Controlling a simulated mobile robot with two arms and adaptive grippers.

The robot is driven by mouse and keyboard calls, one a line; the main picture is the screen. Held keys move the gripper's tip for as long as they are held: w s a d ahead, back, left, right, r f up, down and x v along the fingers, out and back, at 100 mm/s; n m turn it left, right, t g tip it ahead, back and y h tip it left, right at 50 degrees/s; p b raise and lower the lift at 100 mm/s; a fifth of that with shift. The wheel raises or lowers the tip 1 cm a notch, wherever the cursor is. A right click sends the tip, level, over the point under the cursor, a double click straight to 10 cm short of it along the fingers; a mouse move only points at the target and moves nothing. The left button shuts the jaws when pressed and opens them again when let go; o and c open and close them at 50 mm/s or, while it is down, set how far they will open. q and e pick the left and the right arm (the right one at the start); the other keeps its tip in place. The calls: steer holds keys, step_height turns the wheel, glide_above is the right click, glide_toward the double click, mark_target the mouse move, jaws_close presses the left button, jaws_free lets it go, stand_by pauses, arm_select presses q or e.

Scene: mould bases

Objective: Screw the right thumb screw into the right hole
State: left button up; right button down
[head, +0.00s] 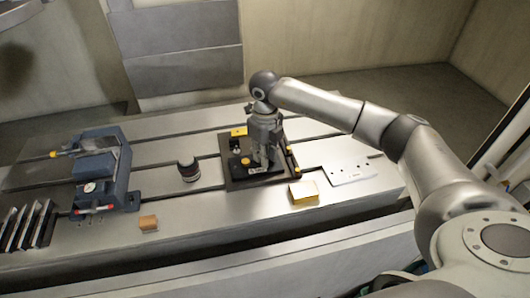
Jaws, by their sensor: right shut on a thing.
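The dark mould base (232,182) lies flat on the slotted metal table in the middle of the head view. My right gripper (262,163) points down over the right part of the base. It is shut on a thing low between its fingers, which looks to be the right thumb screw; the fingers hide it. The right hole is also hidden, so I cannot tell how far in the screw sits. My left gripper is not in view.
A yellow block (303,193) and a pale plate with holes (350,171) lie right of the base. A dark cylinder (188,170) stands left of it.

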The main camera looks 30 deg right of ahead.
steer(key=m, duration=0.3)
steer(key=shift+s+a+f+m, duration=0.1)
steer(key=shift+s+f+m, duration=0.1)
steer(key=shift+f+m, duration=0.15)
steer(key=m+p, duration=0.1)
steer(key=m, duration=0.4)
steer(key=shift+r+p, duration=0.15)
steer(key=shift+p, duration=0.2)
steer(key=m+p, duration=0.1)
steer(key=m, duration=0.3)
steer(key=shift+m+p, duration=0.45)
steer(key=shift+m, duration=1.6)
